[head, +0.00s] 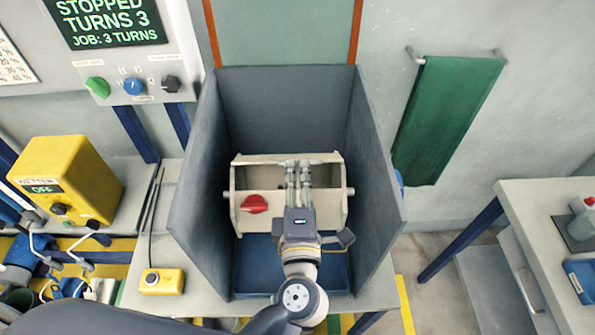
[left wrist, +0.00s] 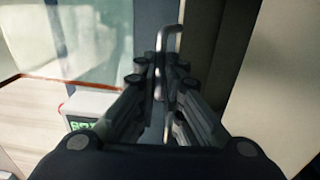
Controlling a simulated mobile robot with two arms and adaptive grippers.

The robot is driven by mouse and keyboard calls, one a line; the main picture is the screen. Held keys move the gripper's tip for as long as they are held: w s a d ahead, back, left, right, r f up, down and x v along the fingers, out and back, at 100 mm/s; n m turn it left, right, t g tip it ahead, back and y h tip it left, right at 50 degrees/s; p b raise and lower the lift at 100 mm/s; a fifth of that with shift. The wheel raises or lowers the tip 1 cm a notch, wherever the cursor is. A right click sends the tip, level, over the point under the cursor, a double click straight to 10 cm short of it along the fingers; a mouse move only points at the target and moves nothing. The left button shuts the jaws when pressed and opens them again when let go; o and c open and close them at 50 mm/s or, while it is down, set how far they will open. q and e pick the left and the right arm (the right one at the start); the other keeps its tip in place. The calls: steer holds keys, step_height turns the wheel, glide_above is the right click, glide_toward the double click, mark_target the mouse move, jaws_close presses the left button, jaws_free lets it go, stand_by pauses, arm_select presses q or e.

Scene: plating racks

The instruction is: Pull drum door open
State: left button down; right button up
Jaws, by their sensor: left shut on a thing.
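The beige drum (head: 240,179) sits inside a grey open-fronted housing (head: 290,105), with a red knob (head: 254,204) on its front left. My left gripper (head: 298,168) reaches in from the front, its fingers at the drum's upper edge. In the left wrist view, the gripper (left wrist: 162,75) is shut on a thin metal handle (left wrist: 170,38), whose bent upper end shows beyond the fingertips. In the head view the fingers and wrist hide the handle and part of the drum front, so I cannot tell how far the door stands open. My right gripper is out of view.
The housing's side walls (head: 203,185) flank my arm closely. A blue tray (head: 253,272) lies below the drum. A yellow button box (head: 162,281) and a yellow power unit (head: 68,180) are at left. The display above left reads STOPPED, TURNS 3. A green towel (head: 440,115) hangs at right.

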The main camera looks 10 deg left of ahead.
arm_select(q)
steer(key=shift+r, duration=0.2)
steer(key=c, duration=2)
jaws_free()
steer(key=shift+s+d, duration=0.1)
steer(key=shift+s, duration=0.15)
steer(key=shift+s+f, duration=0.1)
steer(key=shift+s, duration=0.1)
steer(key=v, duration=1.1)
steer(key=shift+s, duration=0.35)
steer(key=shift+d, duration=0.1)
